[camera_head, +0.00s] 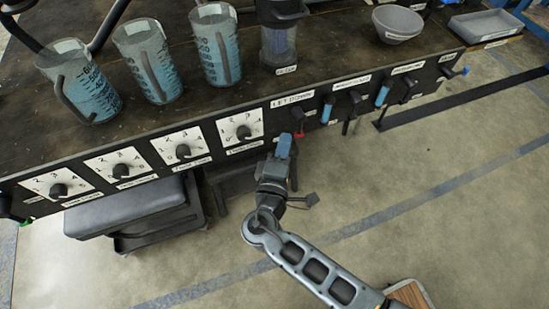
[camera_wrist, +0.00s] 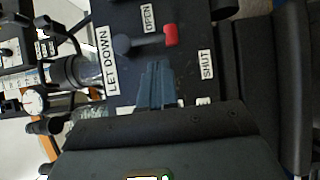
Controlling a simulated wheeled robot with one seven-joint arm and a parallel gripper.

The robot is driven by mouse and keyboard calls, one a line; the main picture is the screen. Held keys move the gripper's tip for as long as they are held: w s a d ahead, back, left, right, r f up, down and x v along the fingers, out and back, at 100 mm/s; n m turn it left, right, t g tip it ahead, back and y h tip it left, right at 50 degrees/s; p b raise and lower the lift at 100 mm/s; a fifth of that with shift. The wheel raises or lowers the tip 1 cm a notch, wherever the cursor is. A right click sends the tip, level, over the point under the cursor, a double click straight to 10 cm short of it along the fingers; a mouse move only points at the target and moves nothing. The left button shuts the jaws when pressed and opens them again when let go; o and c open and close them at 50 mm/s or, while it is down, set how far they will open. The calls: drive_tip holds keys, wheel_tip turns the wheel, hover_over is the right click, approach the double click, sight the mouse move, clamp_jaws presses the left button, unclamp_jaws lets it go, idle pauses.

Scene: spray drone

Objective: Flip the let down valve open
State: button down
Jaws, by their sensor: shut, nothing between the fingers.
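The let down valve (camera_head: 299,120) is a dark lever with a red tip on the panel front, below a "LET DOWN" label (camera_head: 292,100). In the wrist view the lever (camera_wrist: 148,40) runs from its round pivot at left to the red tip at right. The "OPEN" label (camera_wrist: 148,17) is above the lever, and the "SHUT" label (camera_wrist: 206,65) is right of and below the red tip. My gripper (camera_head: 284,147) is shut and empty, with blue fingers, just below and left of the valve in the head view. Its fingertips (camera_wrist: 156,66) are close below the lever in the wrist view; contact is unclear.
More valves line the panel to the right, including a blue-handled lever (camera_head: 327,109). Several dials (camera_head: 240,128) are to the left. Beakers (camera_head: 150,60) and a bowl (camera_head: 397,23) stand on the bench top. A padded stool (camera_head: 130,210) is below left. Floor in front is open.

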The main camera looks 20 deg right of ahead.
drive_tip(key=shift+w+d, duration=0.25)
drive_tip(key=shift+d, duration=0.8)
